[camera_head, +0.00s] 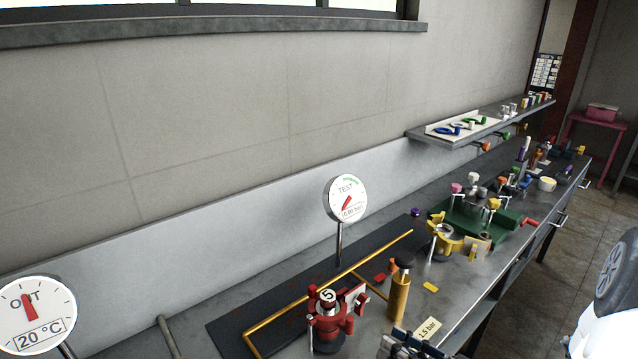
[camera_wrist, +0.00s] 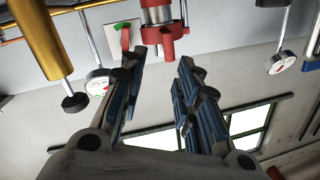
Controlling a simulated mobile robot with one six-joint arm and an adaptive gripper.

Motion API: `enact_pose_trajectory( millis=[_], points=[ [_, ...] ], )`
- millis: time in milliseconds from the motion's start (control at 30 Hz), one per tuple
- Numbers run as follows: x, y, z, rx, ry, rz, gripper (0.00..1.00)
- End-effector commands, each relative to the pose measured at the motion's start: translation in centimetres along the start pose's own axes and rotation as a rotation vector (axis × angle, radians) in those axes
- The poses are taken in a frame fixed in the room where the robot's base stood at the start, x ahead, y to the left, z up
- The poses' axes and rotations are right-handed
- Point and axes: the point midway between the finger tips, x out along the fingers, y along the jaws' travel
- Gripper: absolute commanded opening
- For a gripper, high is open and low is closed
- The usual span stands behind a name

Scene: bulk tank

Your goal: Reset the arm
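My gripper (camera_wrist: 158,65) is open in the wrist view, with a clear gap between its two dark blue fingers. No object is held between them. A red valve-like device (camera_wrist: 162,32) shows just beyond the fingertips; I cannot tell how far off it is. In the head view only part of my gripper (camera_head: 412,346) shows at the bottom edge, right of the red device marked 5 (camera_head: 328,322) and below a brass cylinder with a black knob (camera_head: 400,290). The rest of my arm is not clearly visible.
A grey workbench (camera_head: 455,285) runs along the wall. It carries a brass pipe (camera_head: 300,300), a TEST gauge (camera_head: 347,198), a 20 °C dial (camera_head: 35,315), a yellow device (camera_head: 445,243) and a green fixture (camera_head: 470,222). A shelf (camera_head: 475,135) hangs behind.

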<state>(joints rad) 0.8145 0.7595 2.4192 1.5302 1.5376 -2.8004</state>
Motion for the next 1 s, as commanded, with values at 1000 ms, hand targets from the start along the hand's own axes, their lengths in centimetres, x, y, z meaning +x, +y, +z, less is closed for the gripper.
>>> enact_pose_trajectory(
  millis=[1000],
  points=[
    [-9.0, -18.1, -4.5, 0.147, -0.996, 0.801, 0.30]
  ],
)
